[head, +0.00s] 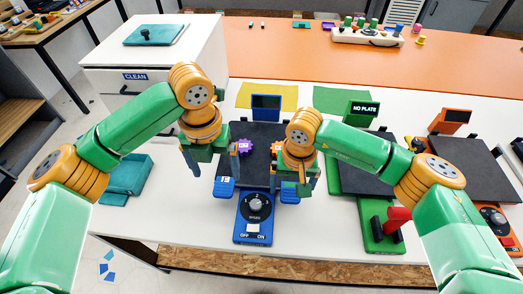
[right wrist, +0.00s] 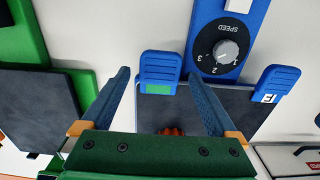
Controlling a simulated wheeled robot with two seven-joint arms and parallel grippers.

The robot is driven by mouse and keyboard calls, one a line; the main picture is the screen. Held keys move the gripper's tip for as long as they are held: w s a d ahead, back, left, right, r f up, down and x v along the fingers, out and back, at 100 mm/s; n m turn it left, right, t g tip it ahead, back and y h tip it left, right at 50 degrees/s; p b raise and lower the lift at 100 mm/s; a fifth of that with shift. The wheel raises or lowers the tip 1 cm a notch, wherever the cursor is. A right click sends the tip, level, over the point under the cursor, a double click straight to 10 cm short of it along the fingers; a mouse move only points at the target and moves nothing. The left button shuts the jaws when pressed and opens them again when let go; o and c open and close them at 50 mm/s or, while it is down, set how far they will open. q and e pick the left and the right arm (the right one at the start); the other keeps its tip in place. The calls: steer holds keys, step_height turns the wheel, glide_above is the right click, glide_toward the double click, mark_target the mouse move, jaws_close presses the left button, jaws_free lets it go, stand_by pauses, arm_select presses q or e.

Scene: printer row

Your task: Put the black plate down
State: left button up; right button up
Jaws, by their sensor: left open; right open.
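The black plate (head: 262,150) lies on the blue printer (head: 254,222), bearing a purple gear (head: 244,146) and an orange gear (head: 277,147). Blue clips stand at its front corners, the left one (head: 224,187) and the right one (head: 289,193). My left gripper (head: 216,177) is open above the left clip. My right gripper (head: 294,184) is open over the right clip. In the right wrist view its fingers (right wrist: 158,75) are spread to either side of that clip (right wrist: 160,68), and the plate (right wrist: 208,97) shows beneath. I cannot tell whether any finger touches.
A green printer (head: 378,228) with a "NO PLATE" screen (head: 365,108) stands to the right, then an orange printer (head: 492,217). A white "CLEAN" cabinet (head: 155,50) stands at the back left. Yellow (head: 268,95) and green (head: 334,99) mats lie behind the printers.

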steer(key=shift+r, duration=0.4)
arm_select(q)
step_height(320, 180, up, 3)
steer(key=shift+r, duration=0.1)
arm_select(e)
step_height(320, 180, up, 11)
steer(key=shift+r, duration=0.1)
